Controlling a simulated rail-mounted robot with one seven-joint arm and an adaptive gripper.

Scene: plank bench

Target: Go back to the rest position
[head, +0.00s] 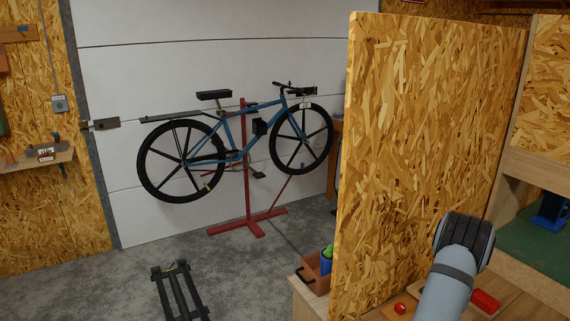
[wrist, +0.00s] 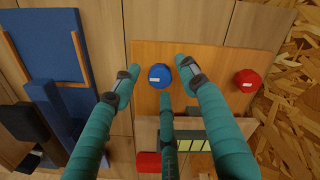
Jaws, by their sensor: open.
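My gripper (wrist: 160,88) shows in the wrist view with its teal fingers spread open and nothing held between them. A blue round piece (wrist: 160,76) with a white label sits on a wooden board (wrist: 206,60), between the fingertips in the picture. Whether any finger touches it, I cannot tell. A red round piece (wrist: 246,80) with a white label sits on the board to the right. In the head view only a grey part of my arm shows at the lower right; the gripper itself is out of that picture.
A tall chipboard panel (head: 430,140) stands beside my arm. Wooden shelving (head: 540,170) is at the right. In the wrist view, a blue panel (wrist: 50,50) and dark blue blocks are at the left.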

